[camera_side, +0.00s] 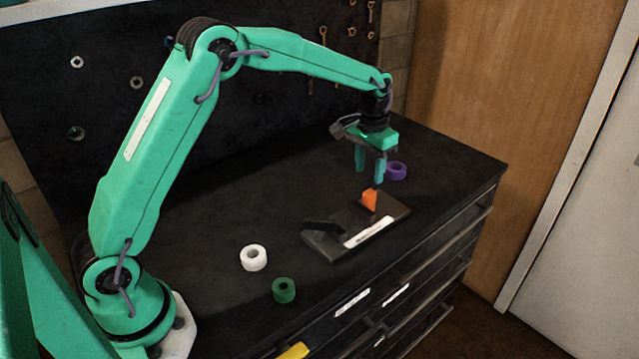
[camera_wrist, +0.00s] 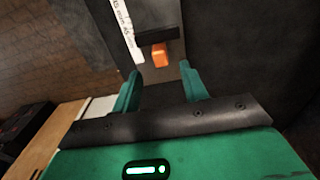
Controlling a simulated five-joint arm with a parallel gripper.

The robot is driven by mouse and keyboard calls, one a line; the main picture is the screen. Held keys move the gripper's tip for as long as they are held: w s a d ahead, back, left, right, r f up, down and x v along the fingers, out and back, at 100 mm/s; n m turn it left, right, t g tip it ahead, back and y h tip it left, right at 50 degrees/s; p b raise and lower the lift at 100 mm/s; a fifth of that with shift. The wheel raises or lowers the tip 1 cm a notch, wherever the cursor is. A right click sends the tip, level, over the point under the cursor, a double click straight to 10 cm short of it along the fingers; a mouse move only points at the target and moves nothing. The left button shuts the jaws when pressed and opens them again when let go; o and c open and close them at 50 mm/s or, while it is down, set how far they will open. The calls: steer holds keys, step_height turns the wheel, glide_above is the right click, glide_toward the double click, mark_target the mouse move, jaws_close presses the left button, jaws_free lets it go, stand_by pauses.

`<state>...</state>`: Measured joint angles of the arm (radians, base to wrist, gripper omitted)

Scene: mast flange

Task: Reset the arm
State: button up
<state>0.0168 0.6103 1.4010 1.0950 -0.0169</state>
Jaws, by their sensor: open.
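My gripper (camera_side: 370,165) is open and empty, pointing down above the black bench top (camera_side: 200,215). Its two green fingers also show in the wrist view (camera_wrist: 166,88), spread apart. An orange block (camera_side: 369,200) stands on a dark plate (camera_side: 398,212) with a white label, below my gripper and apart from it. The orange block also shows in the wrist view (camera_wrist: 159,55), beyond the fingertips. A black bar-like part (camera_side: 322,227) lies at the left of the plate.
A purple ring (camera_side: 396,171) lies just behind and right of my gripper. A white ring (camera_side: 253,257) and a green ring (camera_side: 284,290) lie toward the bench's front. A dark pegboard (camera_side: 110,90) with hanging tools stands behind. The left middle of the bench is clear.

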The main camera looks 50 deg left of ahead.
steer(key=s+r+t, duration=0.3)
steer(key=s+r, duration=1)
steer(key=s, duration=0.3)
steer(key=s+f+t, duration=0.1)
steer(key=s+t, duration=0.1)
steer(key=s, duration=1.4)
steer(key=shift+a+f, duration=0.15)
steer(key=shift+a, duration=0.3)
